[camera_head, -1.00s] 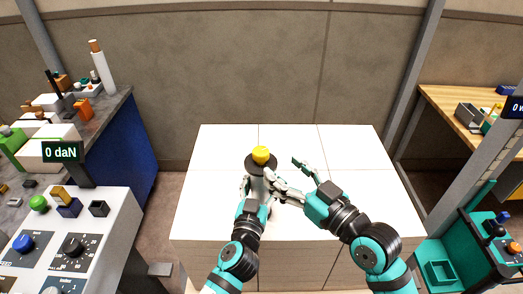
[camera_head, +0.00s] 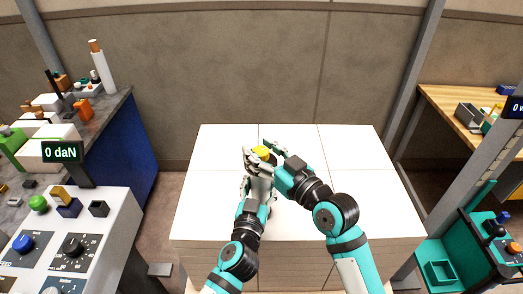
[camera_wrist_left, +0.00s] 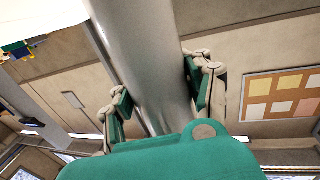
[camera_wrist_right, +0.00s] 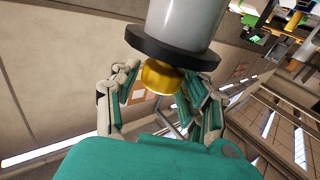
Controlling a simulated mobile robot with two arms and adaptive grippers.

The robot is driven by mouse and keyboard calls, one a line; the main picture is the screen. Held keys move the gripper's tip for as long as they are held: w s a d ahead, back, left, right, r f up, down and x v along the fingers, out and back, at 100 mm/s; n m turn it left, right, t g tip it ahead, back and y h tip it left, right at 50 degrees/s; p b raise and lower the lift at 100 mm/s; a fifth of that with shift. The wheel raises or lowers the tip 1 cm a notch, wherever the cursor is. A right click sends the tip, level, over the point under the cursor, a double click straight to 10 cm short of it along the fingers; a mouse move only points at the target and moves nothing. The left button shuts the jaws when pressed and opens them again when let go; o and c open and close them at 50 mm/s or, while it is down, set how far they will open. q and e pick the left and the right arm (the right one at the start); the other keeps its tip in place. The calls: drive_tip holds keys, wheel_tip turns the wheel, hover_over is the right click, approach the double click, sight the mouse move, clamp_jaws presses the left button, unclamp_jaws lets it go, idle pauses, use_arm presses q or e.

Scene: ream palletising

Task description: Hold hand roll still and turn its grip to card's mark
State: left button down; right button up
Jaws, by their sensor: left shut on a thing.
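The hand roll is a grey metal cylinder with a black flange and a yellow grip. Its yellow grip (camera_head: 262,152) shows above the white stack in the head view. My left gripper (camera_head: 257,182) is shut on the roll's grey body (camera_wrist_left: 148,60), one finger on each side. My right gripper (camera_head: 270,158) is at the yellow grip. In the right wrist view its fingers are open on either side of the yellow grip (camera_wrist_right: 160,77), below the black flange (camera_wrist_right: 172,48). I cannot make out a card with a mark.
A white-topped block (camera_head: 345,150) lies under both arms, its back and right side bare. A control panel (camera_head: 110,235) with knobs and a "0 daN" display (camera_head: 62,152) stands left. A teal console (camera_head: 470,250) and a wooden bench (camera_head: 445,100) stand right.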

drive_tip(key=c, duration=0.8)
drive_tip(key=shift+h, duration=0.3)
drive_tip(key=shift+m+t, duration=0.3)
drive_tip(key=o, duration=1.2)
drive_tip(key=v, duration=1.2)
drive_tip(key=shift+s+r, duration=0.1)
